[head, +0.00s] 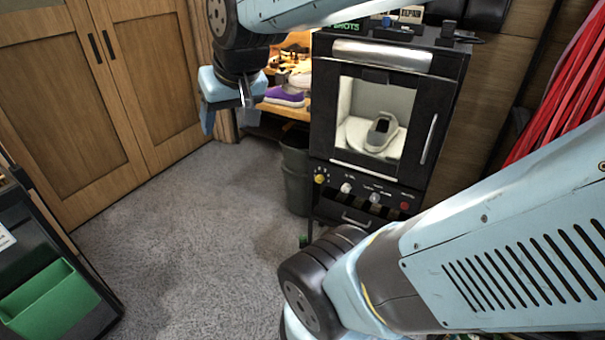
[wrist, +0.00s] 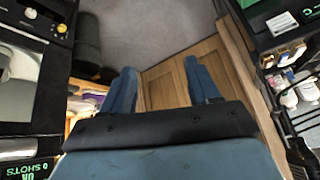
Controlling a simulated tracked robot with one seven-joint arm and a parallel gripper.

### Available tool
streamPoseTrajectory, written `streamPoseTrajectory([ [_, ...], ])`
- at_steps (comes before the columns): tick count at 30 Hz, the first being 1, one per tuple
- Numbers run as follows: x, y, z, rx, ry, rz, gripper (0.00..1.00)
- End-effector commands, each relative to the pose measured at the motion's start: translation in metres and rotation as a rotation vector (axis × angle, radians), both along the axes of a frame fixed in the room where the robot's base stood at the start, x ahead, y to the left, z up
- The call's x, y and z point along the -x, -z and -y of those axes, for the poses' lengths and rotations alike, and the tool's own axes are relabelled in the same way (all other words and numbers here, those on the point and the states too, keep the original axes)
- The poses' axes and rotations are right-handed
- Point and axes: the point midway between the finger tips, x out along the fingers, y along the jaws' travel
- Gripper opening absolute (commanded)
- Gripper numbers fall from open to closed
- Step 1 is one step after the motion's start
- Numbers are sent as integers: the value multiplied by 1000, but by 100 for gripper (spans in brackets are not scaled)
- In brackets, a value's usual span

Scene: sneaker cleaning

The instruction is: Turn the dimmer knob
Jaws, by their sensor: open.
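A black cabinet (head: 325,140) with a lit glass window stands at the centre right of the head view. Its lower panel has a yellow knob (head: 320,178), two pale knobs (head: 346,188) (head: 374,197) and a red button (head: 404,206). The labels are too small to read, so I cannot tell which is the dimmer knob. The yellow knob also shows in the wrist view (wrist: 62,28) at the upper left. My gripper (head: 229,118) is open and empty, left of the cabinet and apart from the knobs. In the wrist view its fingers (wrist: 159,66) are spread.
A grey sneaker (head: 380,132) sits inside the cabinet. A dark bin (head: 296,178) stands by its lower left. A wooden shelf with a purple shoe (head: 285,97) lies behind my gripper. Wooden doors (head: 150,80) are at left. A green tray (head: 48,300) is at lower left. The carpet is clear.

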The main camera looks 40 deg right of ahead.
Motion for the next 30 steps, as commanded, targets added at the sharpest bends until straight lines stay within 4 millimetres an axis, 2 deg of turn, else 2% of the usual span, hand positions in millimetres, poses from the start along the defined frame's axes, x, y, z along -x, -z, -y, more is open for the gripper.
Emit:
streamPoseTrajectory([
  [3,-40,13,-1,-61,52,18,60],
  [8,-90,32,0,-132,138,55,60],
  [15,-159,71,13,-209,292,110,60],
  [21,-208,112,32,-242,436,158,60],
  [30,-260,186,72,-215,656,244,60],
])
